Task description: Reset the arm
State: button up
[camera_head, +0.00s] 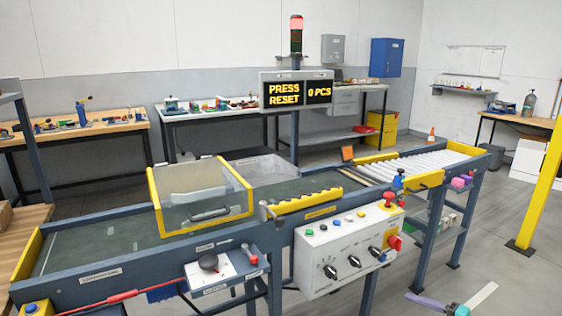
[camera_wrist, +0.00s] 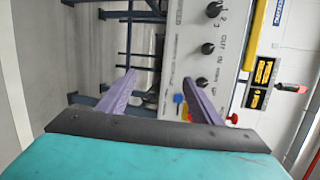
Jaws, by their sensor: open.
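My gripper (camera_head: 452,291) is at the lower right of the head view, open and empty, its purple and pale fingers spread. In the wrist view its two purple fingers (camera_wrist: 160,77) stand apart, with the control box (camera_wrist: 185,45) beyond them. The white control box (camera_head: 318,262) hangs on the conveyor's front. The display (camera_head: 296,92) reads "PRESS RESET" and "0 PCS".
The stack light (camera_head: 296,23) shows red. A yellow-framed clear guard (camera_head: 200,196) covers part of the conveyor belt (camera_head: 100,237). White rollers (camera_head: 415,166) lie at the right end. A yellow post (camera_head: 540,190) stands at right. Floor (camera_head: 500,270) between post and conveyor is clear.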

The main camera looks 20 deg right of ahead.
jog(key=a+f+n+g+y+p, duration=0.15)
jog(key=a+f+g+p, duration=0.45)
jog(key=a, duration=0.7)
jog(key=a+f+n+g+y+p, duration=0.1)
jog(key=a+f+n+g, duration=0.25)
jog(key=a+f, duration=0.7)
jog(key=s+a+f+n+g+h+p, duration=0.2)
jog(key=s+a+n+g+h+p, duration=0.2)
jog(key=s+a, duration=0.4)
jog(key=s+a+f+n+g+h+p, duration=0.2)
jog(key=s+a+n+g+h+p, duration=0.3)
jog(key=s+a, duration=0.3)
jog(key=shift+s+p, duration=0.6)
jog(key=shift+s, duration=1.2)
jog(key=shift+r+g, duration=0.1)
jog(key=shift+g, duration=0.15)
